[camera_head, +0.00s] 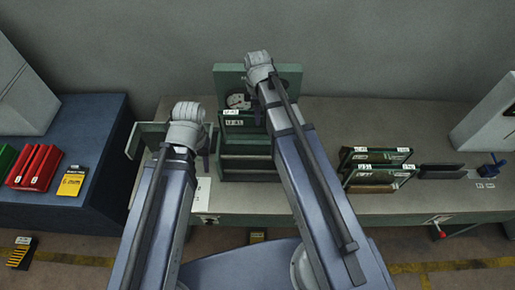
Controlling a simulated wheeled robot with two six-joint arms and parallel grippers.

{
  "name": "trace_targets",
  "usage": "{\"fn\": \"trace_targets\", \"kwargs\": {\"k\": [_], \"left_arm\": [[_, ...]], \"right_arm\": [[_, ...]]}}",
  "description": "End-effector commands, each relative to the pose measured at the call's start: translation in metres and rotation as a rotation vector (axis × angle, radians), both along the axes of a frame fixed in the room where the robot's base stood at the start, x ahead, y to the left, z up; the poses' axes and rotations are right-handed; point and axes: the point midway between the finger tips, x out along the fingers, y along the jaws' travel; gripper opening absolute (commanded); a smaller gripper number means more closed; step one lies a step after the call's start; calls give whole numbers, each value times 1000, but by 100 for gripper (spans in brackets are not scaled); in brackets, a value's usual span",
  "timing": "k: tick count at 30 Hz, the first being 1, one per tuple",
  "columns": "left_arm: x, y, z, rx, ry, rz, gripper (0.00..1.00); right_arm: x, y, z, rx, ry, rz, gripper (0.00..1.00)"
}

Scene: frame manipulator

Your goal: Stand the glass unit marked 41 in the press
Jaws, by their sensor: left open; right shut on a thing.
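A green upright stand (229,77) with a round dial (237,101) is at the back of the bench; it looks like the press. A framed glass unit (246,129) with white labels stands upright in front of it. Its label is too small to read surely. My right gripper (261,115) is shut at this unit's upper right edge; its arm hides part of the unit and stand. Whether the unit's lower edge rests on anything cannot be told. My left gripper (207,142) is open and empty, left of the unit, with its fingers partly hidden.
More labelled framed units (378,168) stand in a rack on the right of the bench (300,207). A blue clamp (491,165) lies further right. A green bracket (147,134) is left of my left gripper. Red bins (36,167) sit on a blue table (92,125).

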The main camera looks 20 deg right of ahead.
Motion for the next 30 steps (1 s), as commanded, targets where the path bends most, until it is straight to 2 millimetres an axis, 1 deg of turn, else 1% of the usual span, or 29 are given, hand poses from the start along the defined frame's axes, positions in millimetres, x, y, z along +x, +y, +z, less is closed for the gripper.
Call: {"fn": "trace_targets", "kwargs": {"k": [1,3,18,21,24,30], "left_arm": [[0,0,-13,1,0,-4,50],[0,0,-25,0,0,-10,50],[1,0,-104,0,-3,-17,50],[1,0,-116,0,-4,-16,50],[1,0,-121,1,-4,-19,50],[1,0,-121,1,-3,-19,50]], "right_arm": [[0,0,-13,0,0,0,0],[0,0,-24,0,0,0,0],[0,0,-103,0,0,0,0],[0,0,-116,0,0,0,0],[0,0,-121,0,0,0,0],[0,0,-121,0,0,0,0]]}}
